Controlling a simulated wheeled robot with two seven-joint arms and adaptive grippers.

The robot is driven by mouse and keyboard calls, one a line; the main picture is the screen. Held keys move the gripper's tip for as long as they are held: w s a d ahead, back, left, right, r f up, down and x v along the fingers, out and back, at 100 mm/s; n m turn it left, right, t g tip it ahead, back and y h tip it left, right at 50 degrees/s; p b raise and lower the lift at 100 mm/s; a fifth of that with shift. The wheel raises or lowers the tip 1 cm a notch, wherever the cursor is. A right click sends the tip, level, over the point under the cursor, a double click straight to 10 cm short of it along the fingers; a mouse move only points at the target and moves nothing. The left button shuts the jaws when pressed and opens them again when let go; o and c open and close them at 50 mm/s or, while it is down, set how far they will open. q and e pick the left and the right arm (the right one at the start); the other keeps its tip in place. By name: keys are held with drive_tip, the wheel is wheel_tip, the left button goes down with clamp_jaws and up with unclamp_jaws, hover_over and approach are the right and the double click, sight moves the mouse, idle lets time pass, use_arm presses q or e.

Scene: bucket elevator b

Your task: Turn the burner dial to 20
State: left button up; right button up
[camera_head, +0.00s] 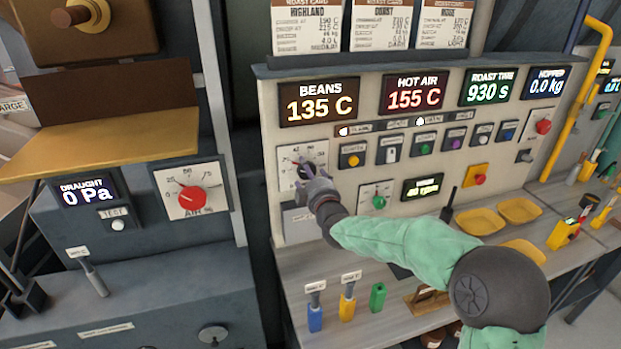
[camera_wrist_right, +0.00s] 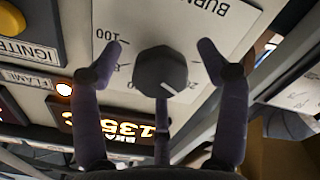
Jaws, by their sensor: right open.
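The burner dial (camera_wrist_right: 160,72) is a dark faceted knob on a white plate marked "BURN...", seen upside down in the right wrist view. Its white line points down and right, towards a partly hidden numeral that starts with 2. My right gripper (camera_wrist_right: 162,50) is open, its fingers spread on both sides of the knob with visible gaps. In the head view the right gripper (camera_head: 313,182) is in front of the burner plate (camera_head: 288,155) and covers part of the dial. My left gripper is not in view.
The BEANS display (camera_head: 318,101) reads 135 C and the HOT AIR display (camera_head: 414,91) 155 C. The yellow igniter button (camera_head: 352,155) and a green knob (camera_head: 378,202) are close by. A red AIR dial (camera_head: 192,198) stands left. Tools and yellow trays (camera_head: 479,221) occupy the bench.

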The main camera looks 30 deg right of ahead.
drive_tip(key=v, duration=1.2)
drive_tip(key=w+d+m+p, duration=0.2)
drive_tip(key=w+m+p, duration=0.9)
drive_tip(key=m+p, duration=0.6)
drive_tip(key=p, duration=0.4)
drive_tip(key=shift+w+d+r, duration=0.25)
drive_tip(key=shift+w+d, duration=0.05)
drive_tip(key=shift+w, duration=0.1)
drive_tip(key=c, duration=1.1)
